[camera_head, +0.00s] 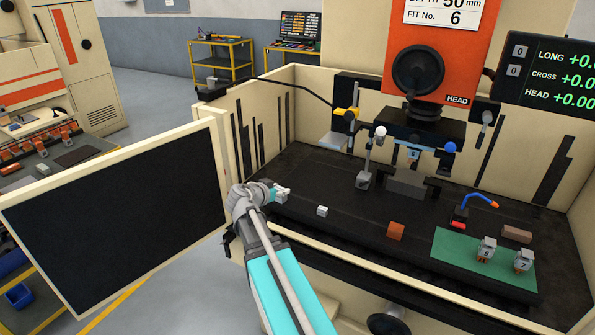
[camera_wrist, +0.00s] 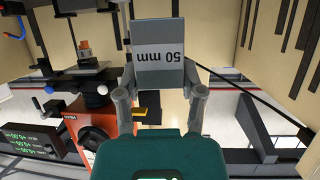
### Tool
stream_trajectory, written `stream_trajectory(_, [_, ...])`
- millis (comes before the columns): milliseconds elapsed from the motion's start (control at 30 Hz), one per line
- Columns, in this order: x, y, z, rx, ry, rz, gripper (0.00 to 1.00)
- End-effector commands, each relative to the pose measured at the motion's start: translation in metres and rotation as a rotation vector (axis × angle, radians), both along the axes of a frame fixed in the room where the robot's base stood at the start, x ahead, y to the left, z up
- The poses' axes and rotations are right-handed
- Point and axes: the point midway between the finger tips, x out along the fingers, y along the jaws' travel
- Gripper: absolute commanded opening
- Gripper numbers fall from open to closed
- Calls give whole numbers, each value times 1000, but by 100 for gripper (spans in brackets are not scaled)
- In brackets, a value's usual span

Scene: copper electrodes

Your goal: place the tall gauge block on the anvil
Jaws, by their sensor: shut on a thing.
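The tall gauge block (camera_wrist: 157,74), a grey block marked "50 mm", is held between the two fingers of my gripper (camera_wrist: 160,92) in the wrist view. Its lettering appears upside down there. In the head view my gripper (camera_head: 268,193) is at the left front of the machine's dark tank floor, with the pale block (camera_head: 281,195) at its tip. A small light-grey block (camera_head: 322,210) sits on the floor to the right of my gripper, apart from it. I cannot tell for certain which part is the anvil.
An indicator stand (camera_head: 363,181) and a grey block (camera_head: 408,184) stand below the machine head (camera_head: 440,45). A copper block (camera_head: 396,231) lies nearer the front. A green mat (camera_head: 455,246) at right holds two numbered electrode holders. The open door (camera_head: 115,205) is at left.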

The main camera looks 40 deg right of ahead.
Motion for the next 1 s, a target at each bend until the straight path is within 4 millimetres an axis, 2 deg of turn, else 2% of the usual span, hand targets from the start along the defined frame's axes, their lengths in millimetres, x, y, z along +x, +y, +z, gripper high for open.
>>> stream_trajectory(267, [4, -7, 22, 0, 2, -27, 0])
stream_trajectory(1000, [16, -46, 122, 0, 2, -189, 0])
